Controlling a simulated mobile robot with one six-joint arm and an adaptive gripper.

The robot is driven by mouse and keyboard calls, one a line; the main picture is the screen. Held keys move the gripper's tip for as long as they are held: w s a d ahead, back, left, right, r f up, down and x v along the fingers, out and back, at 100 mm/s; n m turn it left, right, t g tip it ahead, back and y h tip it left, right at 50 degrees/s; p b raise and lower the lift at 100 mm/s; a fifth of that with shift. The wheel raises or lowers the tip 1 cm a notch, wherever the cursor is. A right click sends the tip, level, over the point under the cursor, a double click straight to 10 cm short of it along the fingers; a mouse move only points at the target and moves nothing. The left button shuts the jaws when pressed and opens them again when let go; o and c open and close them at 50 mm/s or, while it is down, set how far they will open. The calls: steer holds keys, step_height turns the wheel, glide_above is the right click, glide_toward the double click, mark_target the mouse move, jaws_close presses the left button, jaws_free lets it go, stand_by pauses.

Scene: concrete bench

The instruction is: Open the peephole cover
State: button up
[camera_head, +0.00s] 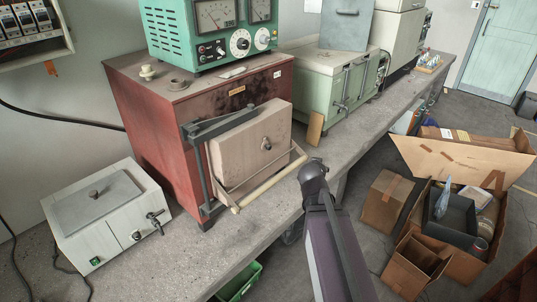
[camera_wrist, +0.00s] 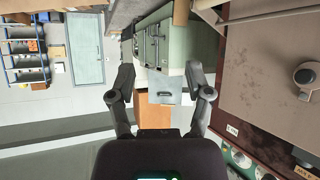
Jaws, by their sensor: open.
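The peephole cover (camera_head: 266,143) is a small round dark piece on the beige front door (camera_head: 240,150) of a red-brown furnace (camera_head: 150,110). It appears to lie against the door; I cannot see a hole. In the wrist view the cover (camera_wrist: 305,76) is a round disc near the right edge, on the door face (camera_wrist: 265,50). My gripper (camera_wrist: 160,85) is open and empty, its two fingers spread apart, with the cover off to the right of them. In the head view my arm stands in front of the bench, right of the furnace, and the fingers cannot be made out.
A pale handle bar (camera_head: 270,182) on a frame projects in front of the furnace door. A white box with a lid (camera_head: 108,210) stands left on the bench (camera_head: 265,225). A green cabinet (camera_head: 335,85) is to the right. Cardboard boxes (camera_head: 385,200) lie on the floor.

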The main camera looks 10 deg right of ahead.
steer(key=w+r+n+t+y+b, duration=0.2)
steer(key=w+r+t+b, duration=0.3)
steer(key=t, duration=0.3)
steer(key=n+g+y+b, duration=0.35)
steer(key=n+y, duration=0.45)
steer(key=y, duration=0.6)
glide_toward(270, 149)
steer(key=v, duration=0.3)
steer(key=shift+s+t, duration=0.25)
steer(key=shift+s, duration=0.2)
steer(key=shift+a, duration=0.1)
steer(key=x, duration=1.3)
steer(key=shift+w+f, duration=0.15)
steer(key=shift+w, duration=0.3)
